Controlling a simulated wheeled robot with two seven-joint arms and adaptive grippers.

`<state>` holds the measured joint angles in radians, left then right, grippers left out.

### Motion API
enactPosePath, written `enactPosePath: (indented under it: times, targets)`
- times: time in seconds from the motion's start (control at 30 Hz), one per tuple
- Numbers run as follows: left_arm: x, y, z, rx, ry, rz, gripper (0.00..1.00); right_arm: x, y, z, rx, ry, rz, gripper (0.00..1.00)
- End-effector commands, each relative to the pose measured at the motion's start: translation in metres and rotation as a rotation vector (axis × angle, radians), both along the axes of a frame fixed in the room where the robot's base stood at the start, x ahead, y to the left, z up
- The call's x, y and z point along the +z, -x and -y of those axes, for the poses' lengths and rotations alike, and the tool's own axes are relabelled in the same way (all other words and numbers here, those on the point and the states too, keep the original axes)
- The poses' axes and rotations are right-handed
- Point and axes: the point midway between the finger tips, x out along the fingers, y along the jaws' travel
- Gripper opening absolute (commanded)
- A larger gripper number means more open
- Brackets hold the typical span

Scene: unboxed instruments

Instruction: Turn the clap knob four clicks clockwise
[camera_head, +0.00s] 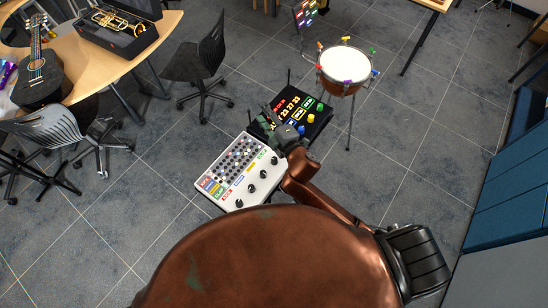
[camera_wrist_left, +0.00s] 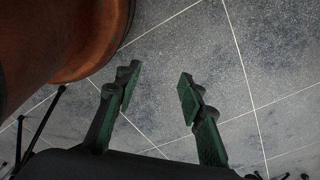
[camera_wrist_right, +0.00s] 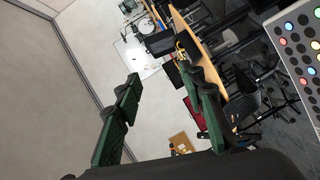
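A white drum machine (camera_head: 212,167) with coloured pads, small buttons and a row of several black knobs (camera_head: 251,188) along its right side stands in the head view. Its knob labels are too small to read, so I cannot tell which is the clap knob. My right gripper (camera_head: 268,127) appears above the machine's far right corner, beside a black unit. In the right wrist view the right gripper (camera_wrist_right: 160,80) is open and empty, with a panel of coloured buttons (camera_wrist_right: 297,50) at the right edge. My left gripper (camera_wrist_left: 158,76) is open and empty above bare floor.
The black unit (camera_head: 316,124) with lit digits and coloured knobs adjoins the machine. A drum (camera_head: 345,64) on a stand is behind it. A black chair (camera_head: 202,58), a desk with a trumpet case (camera_head: 116,30) and a guitar (camera_head: 38,70) are at left. A blue cabinet (camera_head: 510,195) is at right.

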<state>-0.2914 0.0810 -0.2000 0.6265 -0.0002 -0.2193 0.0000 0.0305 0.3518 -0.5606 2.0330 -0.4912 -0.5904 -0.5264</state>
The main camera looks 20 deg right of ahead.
Motion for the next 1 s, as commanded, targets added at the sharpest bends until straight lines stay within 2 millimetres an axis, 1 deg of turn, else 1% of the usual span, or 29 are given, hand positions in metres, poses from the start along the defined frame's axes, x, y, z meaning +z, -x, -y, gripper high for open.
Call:
enactPosePath:
  times: [0.03,0.07,0.1,0.17,0.2,0.23,0.27,0.3,0.37,0.4,0.47,0.5,0.57,0.6,0.63,0.67,0.7,0.77,0.8,0.9,1.0]
  targets:
    - [0.0,0.003,0.0,0.001,0.0,-0.004,0.36,0.032,-0.006,-0.034,0.095,0.09,0.116,0.37]
    - [0.0,0.005,0.0,0.001,-0.001,-0.006,0.36,0.05,-0.006,-0.056,0.158,0.156,0.196,0.37]
    - [0.0,0.008,0.0,0.002,0.0,-0.009,0.36,0.075,-0.001,-0.09,0.25,0.254,0.315,0.37]
    - [0.001,0.011,0.0,0.003,-0.001,-0.014,0.36,0.105,0.015,-0.142,0.394,0.413,0.509,0.37]
    - [0.001,0.014,-0.001,0.003,-0.001,-0.016,0.36,0.119,0.032,-0.175,0.492,0.525,0.645,0.37]
    - [0.001,0.015,-0.001,0.004,-0.001,-0.018,0.36,0.125,0.046,-0.198,0.565,0.608,0.745,0.37]
    - [0.001,0.015,-0.001,0.004,-0.001,-0.019,0.36,0.128,0.062,-0.219,0.638,0.692,0.847,0.37]
    - [0.001,0.016,-0.001,0.005,-0.001,-0.02,0.36,0.127,0.084,-0.244,0.735,0.803,0.982,0.37]
    - [0.002,0.016,0.0,0.005,-0.001,-0.02,0.36,0.113,0.117,-0.271,0.881,0.97,1.182,0.37]
    - [0.002,0.015,0.0,0.004,-0.001,-0.019,0.36,0.098,0.137,-0.283,0.979,1.08,1.313,0.37]
    - [0.002,0.015,0.0,0.004,-0.001,-0.019,0.36,0.066,0.163,-0.288,1.133,1.241,1.502,0.37]
    - [0.002,0.015,0.0,0.004,-0.001,-0.019,0.36,0.042,0.175,-0.284,1.242,1.344,1.624,0.37]
    - [0.003,0.015,0.0,0.004,0.0,-0.019,0.36,0.003,0.184,-0.266,1.415,1.496,1.795,0.37]
    - [0.003,0.015,0.0,0.004,0.0,-0.018,0.36,-0.022,0.185,-0.247,1.541,1.587,1.898,0.37]
    - [0.003,0.015,0.0,0.004,0.0,-0.018,0.36,-0.04,0.182,-0.228,1.638,1.651,1.966,0.37]
    - [0.003,0.014,0.0,0.004,0.0,-0.018,0.36,-0.055,0.178,-0.208,-1.707,-1.678,-1.991,0.37]
    - [0.003,0.014,0.001,0.004,0.0,-0.017,0.36,-0.072,0.169,-0.179,-1.669,-1.579,-1.865,0.37]
    - [0.004,0.013,0.001,0.004,0.0,-0.016,0.36,-0.09,0.151,-0.134,-1.627,-1.446,-1.693,0.37]
    - [0.004,0.012,0.001,0.004,0.0,-0.015,0.36,-0.097,0.139,-0.104,-1.607,-1.367,-1.592,0.37]
    - [0.004,0.011,0.001,0.004,0.001,-0.013,0.36,-0.101,0.113,-0.042,-1.581,-1.211,-1.397,0.37]
    - [0.005,0.011,0.001,0.003,0.001,-0.013,0.36,-0.098,0.097,-0.004,-1.573,-1.118,-1.285,0.37]
